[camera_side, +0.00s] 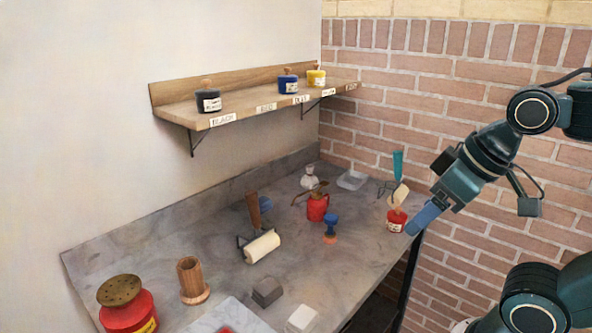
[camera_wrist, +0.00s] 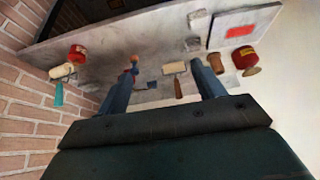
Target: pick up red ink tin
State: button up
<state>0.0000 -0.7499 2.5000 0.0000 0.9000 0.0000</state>
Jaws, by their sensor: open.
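The red ink tin (camera_side: 396,223) is a small red tin with a pale label and a tan knob, standing near the right end of the grey table. It also shows in the wrist view (camera_wrist: 77,52) at the left, beside a cream roller. My gripper (camera_side: 414,229) is open, with its blue fingers just right of the tin in the side view; I cannot tell from there whether they touch it. In the wrist view my gripper (camera_wrist: 163,68) has its two fingers spread apart, and the tin lies outside them to the left.
A teal-handled roller (camera_side: 397,168) stands close behind the tin. A red oil can (camera_side: 317,207), blue-handled tool (camera_side: 330,227) and brown-handled roller (camera_side: 262,246) lie left of it. The wall shelf (camera_side: 240,103) holds black, blue and yellow tins, with a gap above the RED label.

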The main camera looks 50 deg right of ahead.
jog(key=shift+o, duration=0.2)
jog(key=n+g+h, duration=0.4)
jog(key=n+h, duration=0.6)
jog(key=n, duration=1)
send_near(397, 216)
jog(key=shift+s+a, duration=0.15)
jog(key=shift+a, duration=0.2)
jog(key=shift+d+f, duration=0.1)
jog(key=shift+x, duration=4.2)
jog(key=shift+d, duration=0.15)
